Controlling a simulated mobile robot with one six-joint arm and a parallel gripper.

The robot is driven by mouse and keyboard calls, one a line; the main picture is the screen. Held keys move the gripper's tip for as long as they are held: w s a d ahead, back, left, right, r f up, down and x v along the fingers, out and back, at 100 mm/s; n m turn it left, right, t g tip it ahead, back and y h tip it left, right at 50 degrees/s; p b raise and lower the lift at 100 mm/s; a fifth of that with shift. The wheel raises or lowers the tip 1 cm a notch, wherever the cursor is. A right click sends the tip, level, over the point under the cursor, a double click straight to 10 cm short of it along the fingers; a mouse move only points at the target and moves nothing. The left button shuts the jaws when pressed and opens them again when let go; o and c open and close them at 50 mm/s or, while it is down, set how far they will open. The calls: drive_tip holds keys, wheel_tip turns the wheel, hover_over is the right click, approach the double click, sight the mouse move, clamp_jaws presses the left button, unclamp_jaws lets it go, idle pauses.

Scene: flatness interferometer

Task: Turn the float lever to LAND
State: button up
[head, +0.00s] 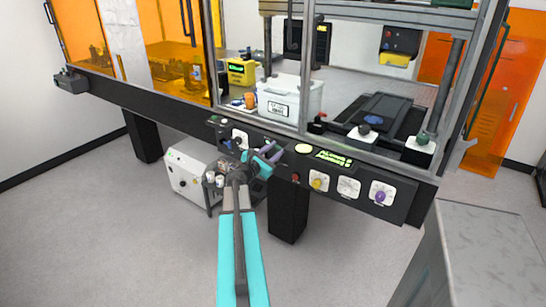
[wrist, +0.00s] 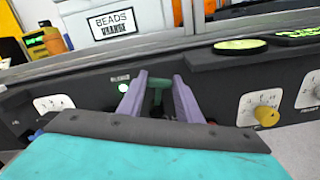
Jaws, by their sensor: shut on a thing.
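In the wrist view my gripper (wrist: 159,80) reaches up to the front control panel with its two purple fingers on either side of a dark green lever handle (wrist: 158,84). I take this handle to be the float lever; the fingers are shut on it. Its lower part and any LAND marking are hidden or too small to read. In the head view my gripper (head: 272,153) is at the panel, left of the green display, and largely covers the lever.
On the same panel are a yellow knob (head: 317,184), a white dial (head: 348,187), a purple knob (head: 380,196) and a red button (head: 295,178). A beads crate (head: 290,98) stands above, behind the frame. A white cabinet unit (head: 187,180) stands below left. A grey block (head: 480,250) fills the lower right.

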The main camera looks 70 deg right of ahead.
sight(288, 159)
drive_tip(key=s+f+m+b, duration=0.1)
drive_tip(key=m+b, duration=0.1)
drive_tip(key=b, duration=0.2)
drive_tip(key=s+f+m+b, duration=0.1)
drive_tip(key=m+b, duration=0.2)
drive_tip(key=b, duration=0.2)
drive_tip(key=s+f+m+b, duration=0.1)
drive_tip(key=m+b, duration=0.1)
drive_tip(key=b, duration=0.2)
drive_tip(key=shift+a+m+b, duration=0.3)
drive_tip(key=shift+a+b, duration=0.05)
drive_tip(key=m+b, duration=0.1)
drive_tip(key=b, duration=0.1)
drive_tip(key=f+m+b, duration=0.1)
drive_tip(key=b, duration=0.2)
drive_tip(key=m+b, duration=0.2)
drive_tip(key=shift+s+f, duration=0.3)
drive_tip(key=shift+f, duration=0.05)
drive_tip(key=m+b, duration=0.1)
drive_tip(key=b, duration=0.1)
drive_tip(key=f+m+b, duration=0.1)
drive_tip(key=b, duration=0.1)
drive_tip(key=shift+m+b, duration=0.35)
drive_tip(key=shift+m, duration=0.05)
drive_tip(key=o, duration=1)
drive_tip(key=shift+o, duration=0.2)
drive_tip(key=shift+s, duration=0.1)
